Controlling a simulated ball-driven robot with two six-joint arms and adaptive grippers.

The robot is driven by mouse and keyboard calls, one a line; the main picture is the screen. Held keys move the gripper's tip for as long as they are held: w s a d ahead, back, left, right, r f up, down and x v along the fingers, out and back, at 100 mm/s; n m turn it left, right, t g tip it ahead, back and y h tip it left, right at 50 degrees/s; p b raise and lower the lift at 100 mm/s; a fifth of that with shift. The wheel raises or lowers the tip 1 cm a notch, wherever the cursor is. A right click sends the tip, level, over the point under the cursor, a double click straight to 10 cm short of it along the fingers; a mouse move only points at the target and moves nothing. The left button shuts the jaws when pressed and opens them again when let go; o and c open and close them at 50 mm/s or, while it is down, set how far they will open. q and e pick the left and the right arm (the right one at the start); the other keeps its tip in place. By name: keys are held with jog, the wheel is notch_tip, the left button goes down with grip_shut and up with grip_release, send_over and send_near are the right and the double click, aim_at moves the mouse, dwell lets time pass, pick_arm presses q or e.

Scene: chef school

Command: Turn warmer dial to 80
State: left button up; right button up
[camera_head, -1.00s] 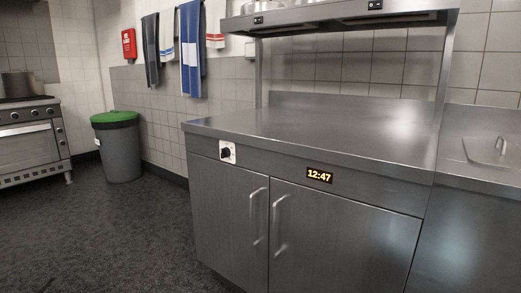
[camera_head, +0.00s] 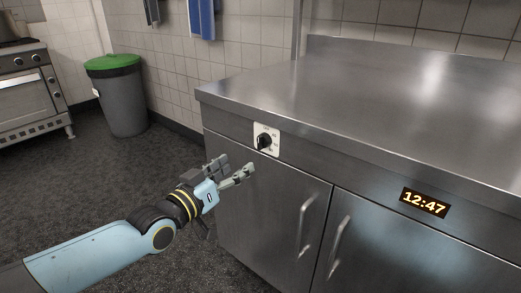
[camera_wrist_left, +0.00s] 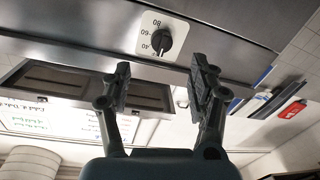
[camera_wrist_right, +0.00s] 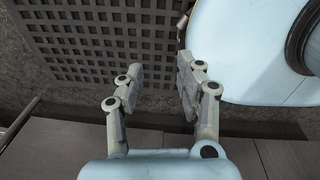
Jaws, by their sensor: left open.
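The warmer dial (camera_head: 264,142) is a black knob on a white plate on the front panel of the steel warmer cabinet (camera_head: 390,95). In the left wrist view the dial (camera_wrist_left: 165,40) shows above and between the fingers, with 80, 60 and 40 readable on its plate. My right gripper (camera_wrist_right: 160,72) is open and empty in the right wrist view and is outside the head view.
A clock display (camera_head: 425,202) sits on the panel right of the dial. Two door handles (camera_head: 307,216) (camera_head: 340,247) stick out below. A grey bin with a green lid (camera_head: 117,95) and an oven (camera_head: 30,95) stand at the left. The floor between is clear.

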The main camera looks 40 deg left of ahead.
aim_at(259, 145)
pick_arm(q)
jog(key=w+b, duration=0.1)
jog(key=w, duration=0.2)
jog(key=w+b, duration=0.2)
jog(key=w, duration=0.2)
jog(key=w+b, duration=0.1)
jog(key=w, duration=0.2)
jog(key=shift+w+a+r+b, duration=0.15)
jog(key=shift+w+a+b, duration=0.05)
jog(key=shift+a+b, duration=0.2)
jog(key=shift+w, duration=0.3)
jog(key=shift+w+r, duration=0.2)
jog(key=shift+d, duration=0.1)
jog(key=c, duration=1.1)
jog(key=shift+c, duration=0.3)
pick_arm(e)
jog(key=f, duration=0.1)
jog(key=s+f, duration=0.1)
jog(key=f, duration=0.1)
jog(key=s+f, duration=0.1)
jog(key=f, duration=0.1)
jog(key=shift+d+f, duration=0.1)
